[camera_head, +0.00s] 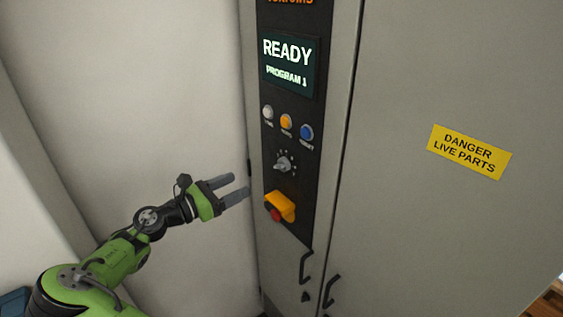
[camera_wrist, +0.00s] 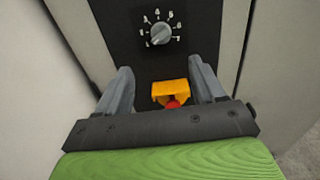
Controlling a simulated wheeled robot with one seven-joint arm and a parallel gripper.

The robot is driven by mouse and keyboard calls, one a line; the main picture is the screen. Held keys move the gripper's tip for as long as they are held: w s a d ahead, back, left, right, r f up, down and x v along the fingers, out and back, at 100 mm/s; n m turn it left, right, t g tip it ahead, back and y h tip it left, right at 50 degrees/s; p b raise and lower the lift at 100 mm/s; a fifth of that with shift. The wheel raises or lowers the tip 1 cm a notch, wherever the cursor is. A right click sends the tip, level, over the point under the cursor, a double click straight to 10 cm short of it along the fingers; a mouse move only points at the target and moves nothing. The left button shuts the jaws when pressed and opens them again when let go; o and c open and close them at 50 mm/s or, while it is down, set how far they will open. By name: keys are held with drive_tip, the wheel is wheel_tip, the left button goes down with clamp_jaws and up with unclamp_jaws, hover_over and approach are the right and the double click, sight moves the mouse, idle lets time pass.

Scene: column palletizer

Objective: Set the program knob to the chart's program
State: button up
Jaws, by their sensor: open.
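The program knob (camera_head: 283,162) is a small grey dial on the black control panel (camera_head: 287,222), below a row of three buttons. In the wrist view the knob (camera_wrist: 161,34) has white numbers around it, and its pointer seems to aim to the lower left. The display (camera_head: 288,63) above reads "READY" and "PROGRAM 1". No chart shows in either view. My gripper (camera_head: 236,186) is open and empty, left of the panel and a little lower than the knob. In the wrist view the knob lies beyond the open fingers (camera_wrist: 163,85), apart from them.
A yellow guard with a red button (camera_head: 279,207) sits just below the knob, and between my fingers in the wrist view. White, amber and blue buttons (camera_head: 287,122) sit above the knob. Door handles (camera_head: 305,267) are lower down. A yellow danger sign (camera_head: 469,152) is at right.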

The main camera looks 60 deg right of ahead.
sight(277, 167)
drive_tip(key=p+x, duration=0.1)
drive_tip(key=x, duration=1.3)
drive_tip(key=shift+s+f, duration=0.1)
drive_tip(key=shift+f, duration=0.05)
drive_tip(key=c, duration=1)
drive_tip(key=shift+c, duration=0.3)
drive_tip(key=shift+m, duration=0.3)
drive_tip(key=m, duration=0.3)
drive_tip(key=shift+b, duration=0.3)
drive_tip(key=shift+m+b, duration=0.65)
drive_tip(key=shift+m, duration=1.45)
